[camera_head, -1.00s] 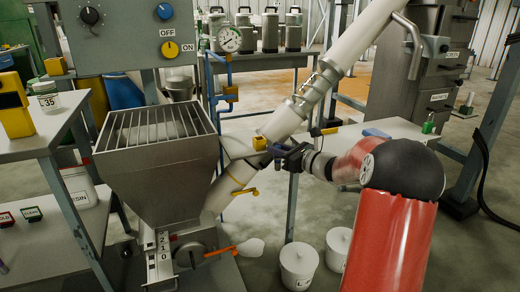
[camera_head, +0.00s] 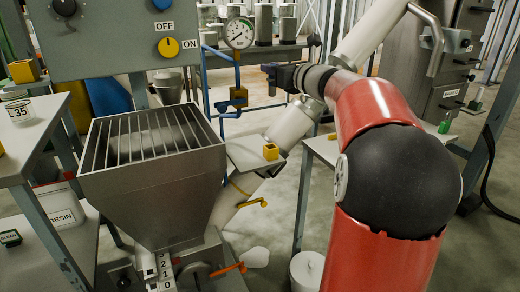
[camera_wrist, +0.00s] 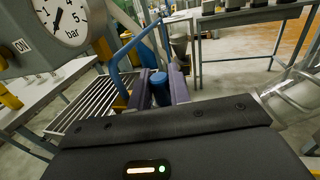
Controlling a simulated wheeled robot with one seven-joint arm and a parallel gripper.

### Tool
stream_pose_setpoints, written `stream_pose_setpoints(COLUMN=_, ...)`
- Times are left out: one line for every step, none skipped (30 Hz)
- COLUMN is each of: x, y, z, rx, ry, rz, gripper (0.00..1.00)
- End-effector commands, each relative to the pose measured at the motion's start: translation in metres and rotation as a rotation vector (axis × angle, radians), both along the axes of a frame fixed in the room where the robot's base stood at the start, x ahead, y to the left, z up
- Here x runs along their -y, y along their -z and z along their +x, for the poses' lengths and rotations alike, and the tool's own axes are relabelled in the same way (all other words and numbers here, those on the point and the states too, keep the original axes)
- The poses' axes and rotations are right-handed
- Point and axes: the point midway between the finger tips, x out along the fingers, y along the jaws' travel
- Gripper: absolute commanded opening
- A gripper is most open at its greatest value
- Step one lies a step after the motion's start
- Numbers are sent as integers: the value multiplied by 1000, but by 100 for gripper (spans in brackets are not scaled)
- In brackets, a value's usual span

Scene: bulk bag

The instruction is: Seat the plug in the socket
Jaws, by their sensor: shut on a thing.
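My gripper (camera_head: 268,74) is in mid-air right of the blue pipe (camera_head: 232,72) and below the round gauge (camera_head: 239,33), in the head view. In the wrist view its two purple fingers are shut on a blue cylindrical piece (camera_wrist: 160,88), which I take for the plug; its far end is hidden. A yellow block (camera_head: 270,152) stands on a small grey shelf (camera_head: 245,160) below the gripper, apart from it. An orange-brown fitting (camera_head: 238,95) sits on the blue pipe. I cannot tell which part is the socket.
The grated hopper (camera_head: 160,185) stands left of the gripper, under the grey ON/OFF panel (camera_head: 105,42). A sloping pale pipe (camera_head: 350,60) passes behind my arm. The pressure gauge (camera_wrist: 62,22) and hopper grate (camera_wrist: 92,105) are close on the left in the wrist view.

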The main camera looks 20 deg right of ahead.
Motion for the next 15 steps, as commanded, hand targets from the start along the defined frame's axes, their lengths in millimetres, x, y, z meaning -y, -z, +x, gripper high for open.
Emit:
stream_pose_setpoints(x=0, y=5, z=0, rx=-1, ry=1, rz=1, gripper=0)
stream_pose_setpoints(x=1, y=9, z=0, rx=-2, ry=1, rz=0, gripper=0)
stream_pose_setpoints(x=1, y=17, z=0, rx=-4, ry=0, rz=2, gripper=0)
stream_pose_setpoints(x=1, y=24, z=0, rx=-4, ry=0, rz=3, gripper=0)
stream_pose_setpoints(x=1, y=32, z=0, rx=-5, ry=0, rz=4, gripper=0)
stream_pose_setpoints(x=0, y=43, z=0, rx=-5, ry=0, rz=5, gripper=0)
stream_pose_setpoints(x=0, y=51, z=0, rx=-5, ry=-1, rz=5, gripper=0)
stream_pose_setpoints(x=1, y=59, z=0, rx=-4, ry=-1, rz=5, gripper=0)
stream_pose_setpoints(x=1, y=70, z=0, rx=-5, ry=0, rz=5, gripper=0)
stream_pose_setpoints(x=1, y=78, z=0, rx=-4, ry=0, rz=4, gripper=0)
stream_pose_setpoints(x=1, y=86, z=0, rx=-5, ry=0, rz=5, gripper=0)
stream_pose_setpoints(x=0, y=97, z=0, rx=-5, ry=0, rz=4, gripper=0)
stream_pose_setpoints(x=0, y=105, z=0, rx=-6, ry=-1, rz=6, gripper=0)
stream_pose_setpoints(x=0, y=113, z=0, rx=-4, ry=-1, rz=5, gripper=0)
stream_pose_setpoints(x=0, y=122, z=0, rx=-4, ry=0, rz=5, gripper=0)
